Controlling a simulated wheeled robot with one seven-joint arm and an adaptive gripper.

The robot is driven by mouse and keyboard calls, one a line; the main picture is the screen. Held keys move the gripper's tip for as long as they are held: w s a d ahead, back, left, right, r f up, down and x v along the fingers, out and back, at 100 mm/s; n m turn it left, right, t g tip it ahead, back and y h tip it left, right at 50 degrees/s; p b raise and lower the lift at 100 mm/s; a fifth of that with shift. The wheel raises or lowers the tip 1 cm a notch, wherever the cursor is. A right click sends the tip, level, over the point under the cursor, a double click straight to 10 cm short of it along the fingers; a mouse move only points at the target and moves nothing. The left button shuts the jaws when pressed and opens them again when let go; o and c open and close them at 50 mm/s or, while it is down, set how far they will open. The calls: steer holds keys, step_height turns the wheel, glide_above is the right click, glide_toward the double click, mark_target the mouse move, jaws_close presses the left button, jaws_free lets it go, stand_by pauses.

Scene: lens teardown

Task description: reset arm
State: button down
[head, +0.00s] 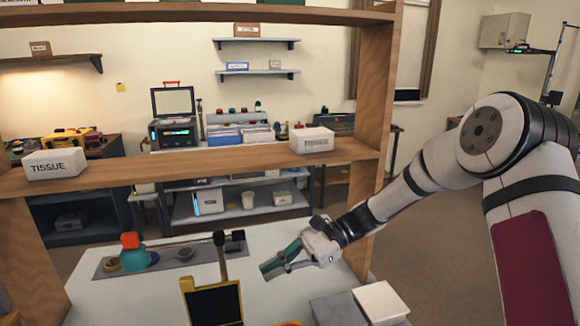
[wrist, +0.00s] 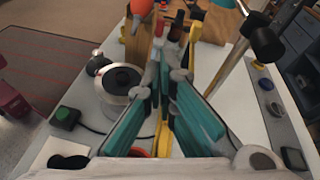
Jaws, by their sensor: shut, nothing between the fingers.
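My gripper (head: 266,269) reaches in from the right over the white table (head: 185,274). Its teal fingers are shut and empty. In the head view it is right of a yellow-framed dark panel (head: 213,305). In the wrist view the fingers of my gripper (wrist: 168,66) come together at the tips, with several bottle-like items and a yellow part behind them. The height of the fingertips above the table is hard to tell.
A wooden shelf frame (head: 245,167) stands across the view. A dark-headed post (head: 221,255) rises near the panel. A teal bottle with an orange cap (head: 133,254) stands on a grey mat (head: 108,272). White box (head: 381,302) is at right. The wrist view shows a silver round device (wrist: 118,92).

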steer(key=s+d+r+n+t+h, duration=0.5)
steer(key=s+d+r+h, duration=0.1)
steer(key=s+d, duration=0.5)
steer(key=s+d+r+n+t+h, duration=0.5)
steer(key=s+d+r+n+h, duration=0.1)
steer(key=s+d, duration=0.6)
steer(key=shift+s+r+t+h, duration=0.35)
steer(key=shift+r+h, duration=0.2)
steer(key=shift+h, duration=0.25)
